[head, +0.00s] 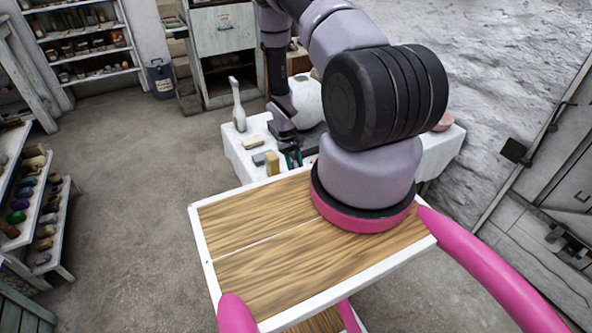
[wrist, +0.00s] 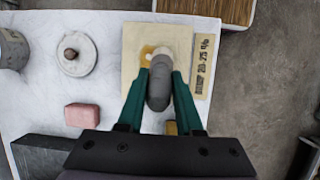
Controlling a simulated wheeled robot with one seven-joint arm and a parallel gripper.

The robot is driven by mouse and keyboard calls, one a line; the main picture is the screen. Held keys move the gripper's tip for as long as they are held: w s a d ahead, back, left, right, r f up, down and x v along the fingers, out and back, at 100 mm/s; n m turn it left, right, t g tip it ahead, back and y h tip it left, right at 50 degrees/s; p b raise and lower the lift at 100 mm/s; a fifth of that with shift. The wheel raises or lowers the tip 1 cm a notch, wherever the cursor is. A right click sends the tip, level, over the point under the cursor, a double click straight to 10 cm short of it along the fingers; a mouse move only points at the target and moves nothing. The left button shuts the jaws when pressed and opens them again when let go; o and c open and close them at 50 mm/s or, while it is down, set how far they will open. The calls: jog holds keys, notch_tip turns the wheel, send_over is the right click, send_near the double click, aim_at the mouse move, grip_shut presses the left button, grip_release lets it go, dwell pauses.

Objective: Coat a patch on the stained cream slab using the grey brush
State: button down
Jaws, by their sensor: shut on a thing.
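The cream slab (wrist: 135,40) lies flat on the white-covered table in the wrist view, with an orange-brown stain near its middle. A paler whitish area shows beside the stain. My gripper (wrist: 160,80) is shut on the grey brush (wrist: 159,88), whose rounded grey body sits between the green fingers. The brush end is over the slab at the stain; I cannot tell whether it touches. In the head view my gripper (head: 293,159) is low at the table's near edge, and my arm hides the slab there.
A labelled strip (wrist: 204,65) lies along the slab's right side. A round white lid with a brown knob (wrist: 70,54), a grey can (wrist: 12,48), a pink block (wrist: 90,115) and a dark slab (wrist: 38,155) stand left. A white bottle (head: 238,105) stands at the table's left.

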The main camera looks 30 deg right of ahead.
jog(key=shift+s+f, duration=0.1)
jog(key=shift+s, duration=0.65)
jog(key=shift+w, duration=1.55)
jog(key=shift+s, duration=0.1)
jog(key=shift+s, duration=1.45)
